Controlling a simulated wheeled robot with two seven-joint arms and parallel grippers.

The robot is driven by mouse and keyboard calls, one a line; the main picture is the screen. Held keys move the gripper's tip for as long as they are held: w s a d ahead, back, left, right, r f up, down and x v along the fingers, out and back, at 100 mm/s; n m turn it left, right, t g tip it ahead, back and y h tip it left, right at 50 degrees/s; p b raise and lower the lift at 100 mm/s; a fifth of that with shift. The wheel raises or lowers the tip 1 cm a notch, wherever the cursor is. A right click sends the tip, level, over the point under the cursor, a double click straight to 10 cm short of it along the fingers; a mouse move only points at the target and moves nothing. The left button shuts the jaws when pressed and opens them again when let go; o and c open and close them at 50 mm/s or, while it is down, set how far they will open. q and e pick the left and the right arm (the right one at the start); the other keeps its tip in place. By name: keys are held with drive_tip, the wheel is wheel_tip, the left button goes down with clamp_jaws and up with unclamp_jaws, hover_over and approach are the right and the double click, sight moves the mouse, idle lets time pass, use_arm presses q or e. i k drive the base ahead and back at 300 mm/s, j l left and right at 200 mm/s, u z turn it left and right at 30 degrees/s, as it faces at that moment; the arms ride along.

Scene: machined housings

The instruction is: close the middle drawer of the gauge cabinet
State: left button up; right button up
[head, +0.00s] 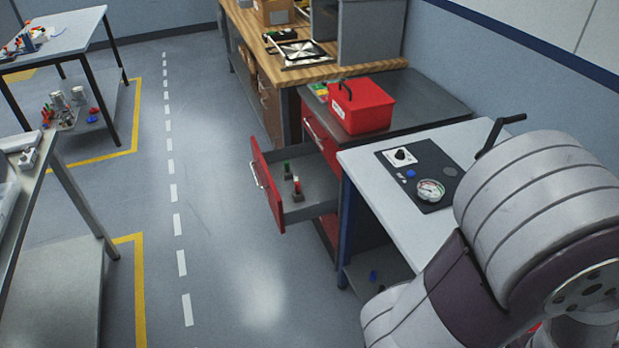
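The gauge cabinet (432,88) stands right of the picture's middle, with a dark top. One red-fronted drawer (268,184) is pulled well out to the left, with a pale handle on its front and a grey tray inside. Small parts with green and red tops (297,188) stand in it. Another red drawer front (314,140) above it looks shut. Part of the front below the open drawer is hidden. A large grey and dark arm link of mine fills the lower right. Neither of my grippers is in view.
A red case (361,104) sits on the cabinet. A light table (408,215) with a dial panel stands nearer, beside the open drawer. A wooden workbench (325,73) is behind. Tables (62,42) stand at the left. The floor aisle (225,250) left of the drawer is clear.

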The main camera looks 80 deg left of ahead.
sight(319, 183)
drive_tip(key=k+u, duration=0.15)
drive_tip(key=u, duration=0.3)
drive_tip(key=k+u, duration=0.1)
drive_tip(key=u, duration=0.4)
drive_tip(key=k+j+u, duration=0.1)
drive_tip(key=u, duration=0.35)
drive_tip(key=k+j+u, duration=0.1)
drive_tip(key=u, duration=0.35)
drive_tip(key=j+u, duration=0.1)
drive_tip(key=u, duration=1)
drive_tip(key=i+j+z, duration=0.15)
drive_tip(key=i, duration=0.35)
drive_tip(key=i+j+z, duration=0.15)
drive_tip(key=i, duration=0.35)
drive_tip(key=i+j+z, duration=0.2)
drive_tip(key=i, duration=0.25)
drive_tip(key=i+j+z, duration=0.15)
drive_tip(key=i+j, duration=0.2)
drive_tip(key=i, duration=0.15)
